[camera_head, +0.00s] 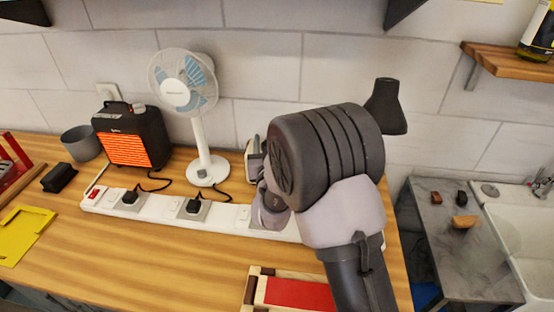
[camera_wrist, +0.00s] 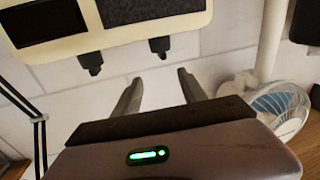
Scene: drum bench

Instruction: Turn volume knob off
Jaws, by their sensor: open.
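A cream radio (camera_wrist: 140,32) with a dark display and a dark speaker panel shows upside down at the top of the wrist view. Two dark knobs stick out from its edge, one on the left (camera_wrist: 90,62) and one on the right (camera_wrist: 159,46). I cannot tell which is the volume knob. My gripper (camera_wrist: 160,77) is open and empty, its fingertips apart from the knobs and pointing near the right one. In the head view only a sliver of the radio (camera_head: 254,160) shows behind my arm; my fingertips are hidden there.
A fan (camera_head: 199,140) stands left of the radio, and a glowing heater (camera_head: 133,140) is farther left. A white power strip (camera_head: 160,207) with plugs runs along the counter in front. A dark lamp head (camera_head: 386,108) is right of my arm. The sink is far right.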

